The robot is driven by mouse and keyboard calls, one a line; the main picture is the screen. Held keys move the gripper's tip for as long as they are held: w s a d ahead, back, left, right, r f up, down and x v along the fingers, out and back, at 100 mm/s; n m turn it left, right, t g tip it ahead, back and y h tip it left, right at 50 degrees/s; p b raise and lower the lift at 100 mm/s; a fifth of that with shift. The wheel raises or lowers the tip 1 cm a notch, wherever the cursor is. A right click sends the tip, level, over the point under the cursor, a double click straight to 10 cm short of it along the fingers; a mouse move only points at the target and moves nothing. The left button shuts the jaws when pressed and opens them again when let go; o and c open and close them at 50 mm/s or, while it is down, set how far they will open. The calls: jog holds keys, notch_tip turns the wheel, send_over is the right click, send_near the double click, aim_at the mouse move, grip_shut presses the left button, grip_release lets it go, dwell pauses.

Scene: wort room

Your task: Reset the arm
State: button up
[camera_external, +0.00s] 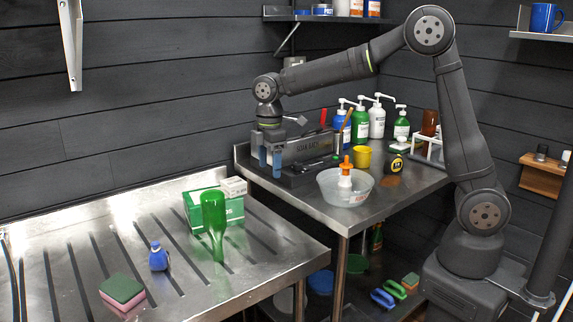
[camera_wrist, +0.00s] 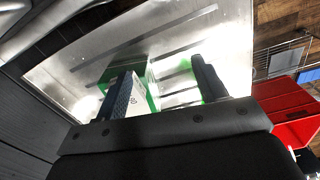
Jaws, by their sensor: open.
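My gripper (camera_external: 270,161) points down over the back left part of the right-hand steel counter, by a dark tray and box. Its two blue fingers are apart, with nothing seen between them. In the wrist view my gripper (camera_wrist: 165,88) shows its two dark fingers spread. The green-and-white box (camera_wrist: 151,85) lies beyond them, partly hidden by the left finger. My arm reaches left from its base at the lower right, with the elbow high.
The left steel table holds a green box (camera_external: 233,211), a green bottle (camera_external: 215,220), a blue bottle (camera_external: 158,258) and a sponge (camera_external: 122,290). The right counter holds a clear bowl (camera_external: 338,190), a yellow cup (camera_external: 363,157) and several pump bottles (camera_external: 377,120). A red bin (camera_wrist: 285,108) shows at right.

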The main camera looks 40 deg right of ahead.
jog(key=shift+s+d+f+m, duration=0.1)
jog(key=shift+s+d+m, duration=0.35)
jog(key=shift+d, duration=0.35)
jog(key=shift+s+d+f+m, duration=0.1)
jog(key=shift+s+d+m, duration=0.35)
jog(key=shift+d, duration=0.3)
jog(key=w+a+n, duration=0.3)
jog(key=a+n, duration=0.2)
jog(key=a, duration=0.4)
jog(key=w+a+n, duration=0.4)
jog(key=a+n, duration=0.1)
jog(key=a, duration=0.4)
jog(key=shift+a+r, duration=0.3)
